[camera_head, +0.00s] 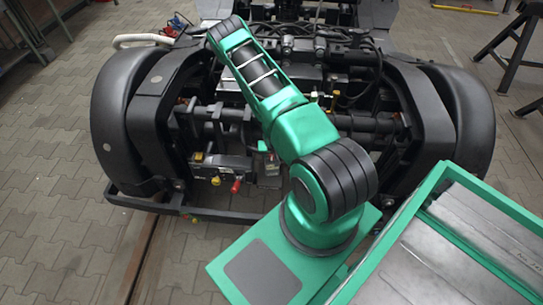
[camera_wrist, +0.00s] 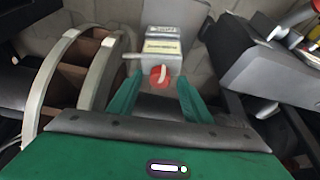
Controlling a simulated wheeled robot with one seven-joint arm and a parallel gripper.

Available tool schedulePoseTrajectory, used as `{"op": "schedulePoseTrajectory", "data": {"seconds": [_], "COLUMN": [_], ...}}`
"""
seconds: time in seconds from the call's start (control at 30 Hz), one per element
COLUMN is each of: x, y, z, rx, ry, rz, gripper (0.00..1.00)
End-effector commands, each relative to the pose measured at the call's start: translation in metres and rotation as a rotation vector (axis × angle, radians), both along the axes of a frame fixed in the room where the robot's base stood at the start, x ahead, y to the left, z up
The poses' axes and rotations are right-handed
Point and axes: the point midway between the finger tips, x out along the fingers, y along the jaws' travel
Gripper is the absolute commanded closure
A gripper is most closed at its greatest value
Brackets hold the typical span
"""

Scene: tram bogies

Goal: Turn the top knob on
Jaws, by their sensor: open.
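In the wrist view a red knob (camera_wrist: 160,75) with a pale lever across its face sits on the front of a grey box (camera_wrist: 163,50) with printed labels. My gripper (camera_wrist: 158,98) is open. Its two green fingers stand left and right below the knob, with the knob in the gap ahead and apparently no contact. A pale rod sticks out at the box's left. In the head view a red knob (camera_head: 236,185) shows low on the bogie. I cannot tell whether it is the same knob. My arm hides part of the bogie there, and the fingertips are not clear.
The bogie has large dark rounded covers at left (camera_head: 115,125) and right (camera_head: 465,110). In the wrist view a curved ribbed part (camera_wrist: 75,80) is close at left. A dark grey housing (camera_wrist: 270,70) with a white lever (camera_wrist: 267,110) is at right.

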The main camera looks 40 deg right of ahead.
Motion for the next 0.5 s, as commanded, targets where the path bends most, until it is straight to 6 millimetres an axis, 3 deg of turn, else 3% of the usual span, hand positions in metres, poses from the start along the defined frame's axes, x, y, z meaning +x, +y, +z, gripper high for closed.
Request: {"op": "schedulePoseTrajectory", "data": {"seconds": [0.1,0.3,0.5], "x": [0.0,-0.0002,-0.0004], "y": [0.0,0.0001,0.0], "z": [0.0001,0.0002,0.0002], "rx": [0.0,0.0,0.001], "ry": [0.0,0.0,0.001], "rz": [0.0,0.0,0.017], "gripper": [0.55,0.96,0.96]}}
